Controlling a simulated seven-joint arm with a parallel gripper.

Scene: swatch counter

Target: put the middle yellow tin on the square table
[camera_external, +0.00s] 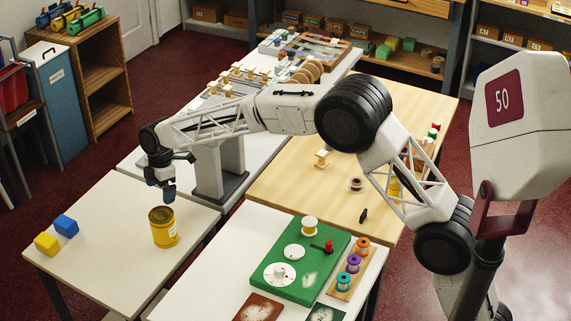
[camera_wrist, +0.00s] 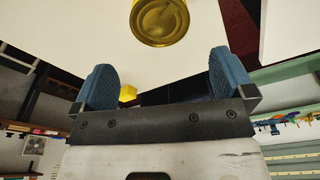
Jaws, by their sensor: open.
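In the wrist view the tin (camera_wrist: 160,22) shows at the top, beyond the open, empty fingers (camera_wrist: 160,82). Another yellow thing (camera_external: 394,187), perhaps a tin, is on the wooden table at the right, mostly hidden behind my arm.
A blue block (camera_external: 66,226) and a yellow block (camera_external: 47,244) are on the same table, left of the tin. A green board (camera_external: 300,282) with spools lies on the front white table. The table's middle, between blocks and tin, is clear.

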